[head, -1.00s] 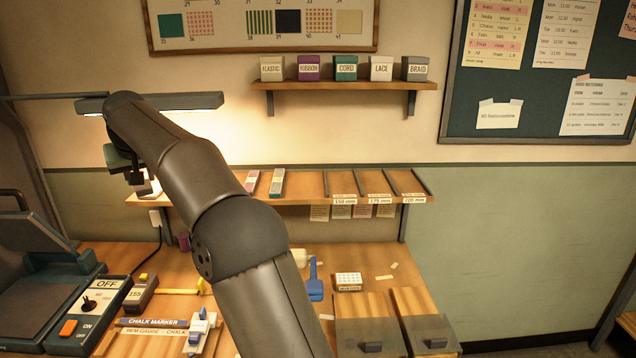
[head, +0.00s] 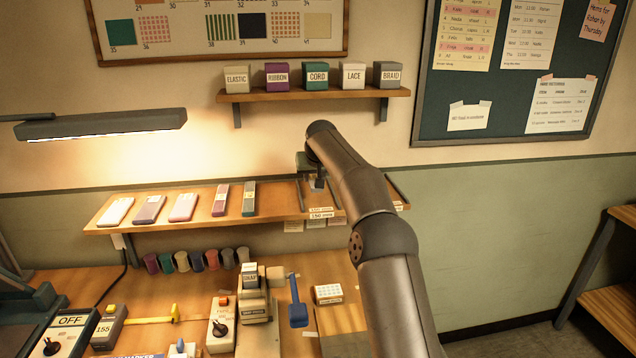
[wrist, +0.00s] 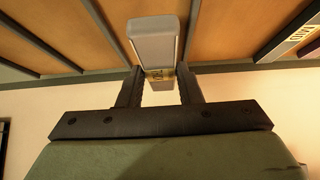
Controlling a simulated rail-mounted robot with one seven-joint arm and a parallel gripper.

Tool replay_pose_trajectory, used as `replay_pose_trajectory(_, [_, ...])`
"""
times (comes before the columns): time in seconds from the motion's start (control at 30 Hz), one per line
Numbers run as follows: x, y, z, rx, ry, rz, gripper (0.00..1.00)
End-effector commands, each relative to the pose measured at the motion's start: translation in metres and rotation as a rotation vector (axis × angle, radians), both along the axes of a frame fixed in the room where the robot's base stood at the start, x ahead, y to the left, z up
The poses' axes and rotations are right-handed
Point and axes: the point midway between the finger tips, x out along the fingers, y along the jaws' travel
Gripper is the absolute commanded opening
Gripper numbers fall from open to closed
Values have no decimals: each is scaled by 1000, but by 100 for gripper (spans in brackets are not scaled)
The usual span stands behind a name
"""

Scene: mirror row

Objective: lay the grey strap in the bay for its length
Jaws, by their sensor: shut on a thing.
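My gripper (head: 318,184) is over the bays at the right part of the wall shelf, partly hidden by my arm. In the wrist view, its two fingers (wrist: 160,86) are shut on the grey strap (wrist: 154,40), a pale grey block with a yellowish label near the grip. The strap points out over the brown shelf boards, between two dark dividers (wrist: 104,28). I cannot tell whether it touches the shelf.
Several wrapped straps (head: 182,207) lie on the shelf (head: 275,203) left of the bays. A shelf of labelled boxes (head: 315,76) hangs above.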

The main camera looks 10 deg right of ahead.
Motion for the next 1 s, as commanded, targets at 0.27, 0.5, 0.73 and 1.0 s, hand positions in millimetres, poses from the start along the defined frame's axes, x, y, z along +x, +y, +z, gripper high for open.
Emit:
replay_pose_trajectory(0.27, [14,-11,-22,1,1,-2,5])
replay_pose_trajectory(0.5, [12,-10,-48,1,-1,-1,5])
replay_pose_trajectory(0.73, [13,-10,-49,1,-2,-1,5])
replay_pose_trajectory(1.0, [13,-10,-52,1,-2,-1,54])
